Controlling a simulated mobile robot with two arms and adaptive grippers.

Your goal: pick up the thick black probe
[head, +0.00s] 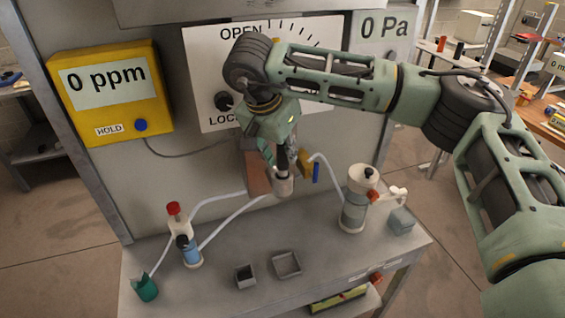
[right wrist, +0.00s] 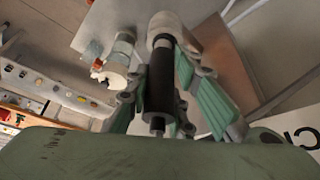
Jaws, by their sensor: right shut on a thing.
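The thick black probe (right wrist: 160,85) is a dark cylinder with a thin grey pin at its near end, in the right wrist view. In the head view the probe (head: 283,159) stands roughly upright below my right wrist. My right gripper (right wrist: 163,72) is shut on it, with green fingers on both sides. The probe's far end meets a pale round holder (head: 283,187); I cannot tell how deep it sits. The holder also shows in the right wrist view (right wrist: 184,38). My left gripper is not in view.
A yellow meter (head: 110,93) reading 0 ppm and a dial panel (head: 205,75) are behind. A bottle with a red cap (head: 178,222) is left, a clear-bodied bottle (head: 354,205) right. Small grey trays (head: 286,264) are in front; bare bench (head: 330,250) lies beside them.

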